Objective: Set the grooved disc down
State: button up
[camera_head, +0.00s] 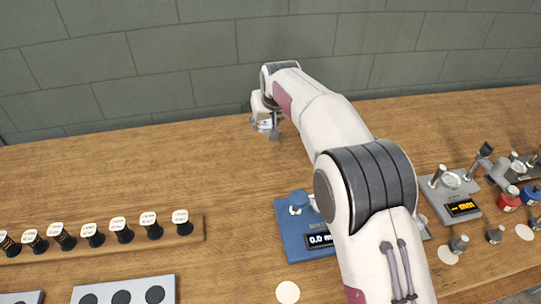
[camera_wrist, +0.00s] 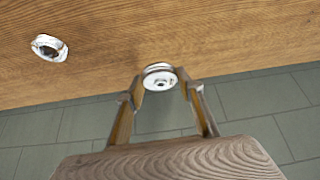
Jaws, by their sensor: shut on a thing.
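The grooved disc (camera_wrist: 160,76) is a pale, round piece with a small dark hole in its middle. In the wrist view it sits between the tips of my gripper (camera_wrist: 163,88), whose two fingers are shut on it. The wood surface lies behind the disc's upper part. In the head view my gripper (camera_head: 267,123) is over the back of the table, near the wall. The disc is too small there to make out clearly. I cannot tell its height above the table.
A pale ring-shaped piece (camera_wrist: 49,47) lies on the wood in the wrist view. A blue device (camera_head: 292,240) with a display stands front centre, partly behind my arm. Black spools (camera_head: 123,231) line a wooden rack at left. A grey display device (camera_head: 452,217) stands right. The back left table is clear.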

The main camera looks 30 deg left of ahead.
jog(key=shift+d+r+n+g+y, duration=0.1)
jog(key=shift+d+n+g+y, duration=0.3)
jog(key=shift+n, duration=0.65)
jog(key=shift+d+r+n+g+y, duration=0.1)
jog(key=shift+d+n+g, duration=0.45)
jog(key=shift+n, duration=0.45)
jog(key=shift+d+r+n+g+y, duration=0.1)
jog(key=shift+d+n+g+y, duration=0.2)
jog(key=shift+n+g, duration=0.55)
send_over(269, 154)
jog(key=d, duration=0.2)
jog(key=shift+s+f, duration=0.15)
jog(key=shift+f, duration=1.1)
jog(key=shift+s+f, duration=0.1)
jog(key=shift+f, duration=1.15)
jog(key=shift+f, duration=0.1)
jog(key=shift+f, duration=2.4)
jog(key=shift+f, duration=0.15)
